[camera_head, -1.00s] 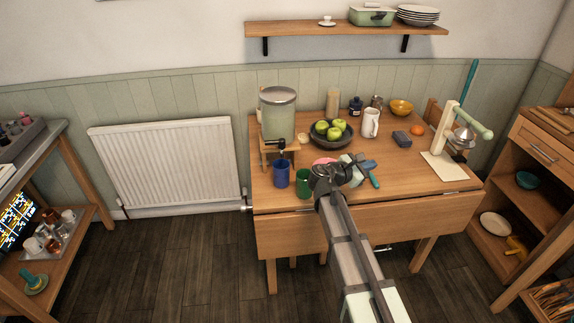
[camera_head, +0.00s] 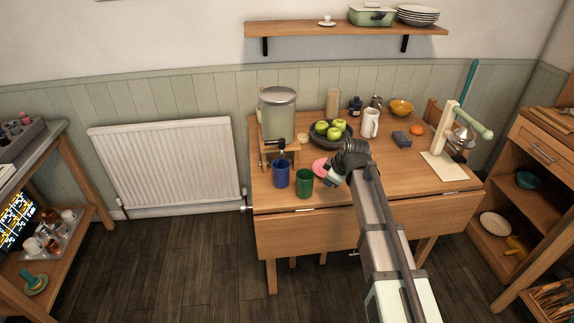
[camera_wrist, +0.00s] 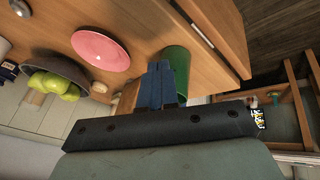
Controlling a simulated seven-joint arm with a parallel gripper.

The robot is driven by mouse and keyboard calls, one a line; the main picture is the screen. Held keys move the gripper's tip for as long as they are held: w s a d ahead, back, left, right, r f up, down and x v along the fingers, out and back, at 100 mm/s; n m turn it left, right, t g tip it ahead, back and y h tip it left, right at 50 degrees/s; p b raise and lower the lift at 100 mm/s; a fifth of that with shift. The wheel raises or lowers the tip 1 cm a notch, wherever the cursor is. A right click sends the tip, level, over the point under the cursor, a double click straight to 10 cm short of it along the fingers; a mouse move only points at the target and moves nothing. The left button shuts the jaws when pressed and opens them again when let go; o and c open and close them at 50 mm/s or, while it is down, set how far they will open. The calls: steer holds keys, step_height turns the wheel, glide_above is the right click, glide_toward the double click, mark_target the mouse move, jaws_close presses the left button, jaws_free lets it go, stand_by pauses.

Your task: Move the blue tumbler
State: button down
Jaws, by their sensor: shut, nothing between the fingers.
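The blue tumbler (camera_head: 281,174) stands upright on the wooden table near its front left, below the drink dispenser's tap. A green tumbler (camera_head: 304,184) stands just right of it, also in the wrist view (camera_wrist: 178,66). My gripper (camera_head: 332,181) is over the table's front edge area, to the right of both tumblers and apart from the blue one. In the wrist view its blue fingers (camera_wrist: 158,82) are together and empty, pointing toward the green tumbler's side. I cannot make out the blue tumbler in the wrist view.
A pink plate (camera_head: 322,167) lies behind my gripper. A dark bowl of green apples (camera_head: 330,131) and the glass dispenser (camera_head: 278,115) on its wooden stand are farther back. A white mug (camera_head: 370,123) stands right of the bowl. The table's right front is mostly clear.

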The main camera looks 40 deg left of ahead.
steer(key=s+a+r+m+g+y, duration=0.1)
steer(key=s+a+g+y, duration=0.1)
steer(key=s+a, duration=0.15)
steer(key=m, duration=0.1)
glide_above(284, 173)
steer(key=d, duration=0.1)
steer(key=shift+s+d+f, duration=0.15)
steer(key=shift+d+f, duration=0.1)
steer(key=shift+f, duration=0.3)
steer(key=shift+d+f, duration=0.1)
steer(key=shift+d, duration=0.5)
